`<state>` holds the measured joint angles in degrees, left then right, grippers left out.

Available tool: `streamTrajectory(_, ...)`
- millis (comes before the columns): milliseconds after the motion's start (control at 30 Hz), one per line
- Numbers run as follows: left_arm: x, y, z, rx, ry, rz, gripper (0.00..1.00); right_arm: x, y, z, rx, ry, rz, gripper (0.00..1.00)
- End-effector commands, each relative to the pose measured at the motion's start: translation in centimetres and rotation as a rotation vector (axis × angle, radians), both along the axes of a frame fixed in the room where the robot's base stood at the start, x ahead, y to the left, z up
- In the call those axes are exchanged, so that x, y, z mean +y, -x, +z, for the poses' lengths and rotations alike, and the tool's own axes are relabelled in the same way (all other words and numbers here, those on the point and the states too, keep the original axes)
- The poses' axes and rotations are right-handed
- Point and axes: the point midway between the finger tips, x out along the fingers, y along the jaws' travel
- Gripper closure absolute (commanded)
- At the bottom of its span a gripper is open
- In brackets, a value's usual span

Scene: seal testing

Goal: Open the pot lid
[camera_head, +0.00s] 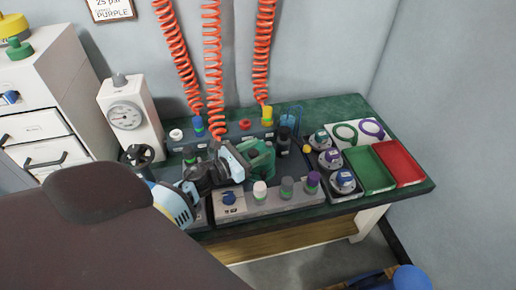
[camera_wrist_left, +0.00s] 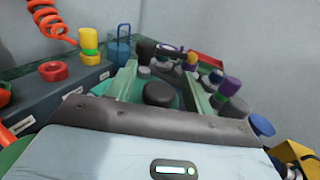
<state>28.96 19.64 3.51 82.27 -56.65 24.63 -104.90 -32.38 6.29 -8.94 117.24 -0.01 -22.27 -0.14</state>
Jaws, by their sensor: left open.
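The pot's green lid (camera_wrist_left: 141,91) shows in the left wrist view with a round black knob (camera_wrist_left: 159,94) on top. My left gripper (camera_wrist_left: 163,82) is open, with one pale green finger on each side of the knob. I see clear gaps between the knob and the fingers, so nothing is gripped. In the head view the left gripper (camera_head: 258,158) is over the middle of the green bench, and it hides most of the pot, so I cannot tell the lid's seating there. My right gripper is not in view.
Capped fittings stand on a grey block (camera_head: 262,205) in front. A gauge box (camera_head: 127,117) is left. A green tray (camera_head: 370,170) and red tray (camera_head: 400,161) lie right. Orange coiled hoses (camera_head: 213,70) hang behind. A yellow-green fitting (camera_wrist_left: 89,45) stands left in the wrist view.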

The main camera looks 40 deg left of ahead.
Motion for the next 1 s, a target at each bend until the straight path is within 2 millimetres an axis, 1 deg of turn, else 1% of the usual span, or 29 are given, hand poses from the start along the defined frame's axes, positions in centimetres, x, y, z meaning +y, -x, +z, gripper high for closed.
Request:
streamTrajectory(100, -0.27, -0.69, 0.0, 0.0, 0.001, 0.0, 0.48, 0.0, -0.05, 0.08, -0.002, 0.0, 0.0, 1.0)
streamTrajectory(400, -0.34, -0.85, -0.02, 0.001, 0.0, -0.001, 0.48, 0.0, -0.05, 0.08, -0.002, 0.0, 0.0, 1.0)
streamTrajectory(800, -0.34, -0.82, -0.02, 0.001, 0.0, -0.001, 1.0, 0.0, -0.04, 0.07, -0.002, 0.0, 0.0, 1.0)
streamTrajectory(1000, -0.33, -0.84, 0.05, 0.003, 0.002, -0.002, 1.0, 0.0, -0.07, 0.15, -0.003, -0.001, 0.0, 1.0)
